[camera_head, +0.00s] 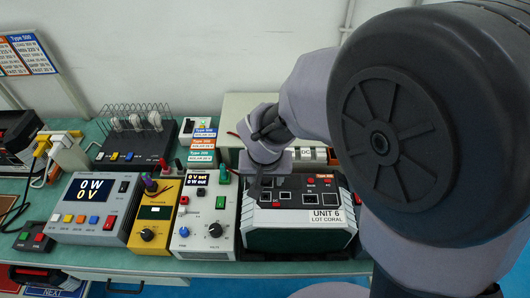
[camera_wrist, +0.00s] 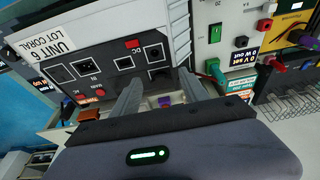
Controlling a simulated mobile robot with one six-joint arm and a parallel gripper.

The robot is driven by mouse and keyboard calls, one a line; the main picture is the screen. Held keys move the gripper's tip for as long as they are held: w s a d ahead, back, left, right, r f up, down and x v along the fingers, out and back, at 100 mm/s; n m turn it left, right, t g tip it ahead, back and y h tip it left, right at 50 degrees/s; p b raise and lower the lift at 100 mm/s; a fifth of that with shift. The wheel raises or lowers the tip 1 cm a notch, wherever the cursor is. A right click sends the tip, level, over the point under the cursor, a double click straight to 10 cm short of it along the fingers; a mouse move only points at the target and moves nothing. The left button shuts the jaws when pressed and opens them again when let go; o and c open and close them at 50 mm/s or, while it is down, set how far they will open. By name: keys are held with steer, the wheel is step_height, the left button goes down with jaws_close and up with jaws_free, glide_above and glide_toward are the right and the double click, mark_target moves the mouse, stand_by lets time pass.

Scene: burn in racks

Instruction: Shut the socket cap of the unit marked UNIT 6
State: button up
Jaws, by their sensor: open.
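I cannot tell which socket has the cap, or the cap's position. My gripper (camera_wrist: 160,78) is open and empty, its two fingers apart near the panel's edge. In the head view my gripper (camera_head: 256,187) is over the unit's left part, partly hidden by my wrist.
A white meter (camera_head: 205,222), a yellow meter (camera_head: 153,218) and a wide grey supply (camera_head: 95,208) stand left of the unit. A wire rack (camera_head: 135,118) and small label signs (camera_head: 203,142) are behind. My arm hides the right side. Little bench is free.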

steer(key=p+v, duration=0.4)
steer(key=v, duration=1.2)
steer(key=shift+s+d, duration=0.1)
steer(key=g+p, duration=0.3)
steer(key=p, duration=0.3)
glide_above(265, 180)
steer(key=f+b, duration=0.1)
steer(key=f, duration=0.4)
steer(key=f+b, duration=0.1)
steer(key=f, duration=0.5)
steer(key=s+f+b, duration=0.1)
steer(key=f+b, duration=0.1)
steer(key=f, duration=0.3)
steer(key=shift+d+f, duration=0.1)
steer(key=shift+f, duration=0.3)
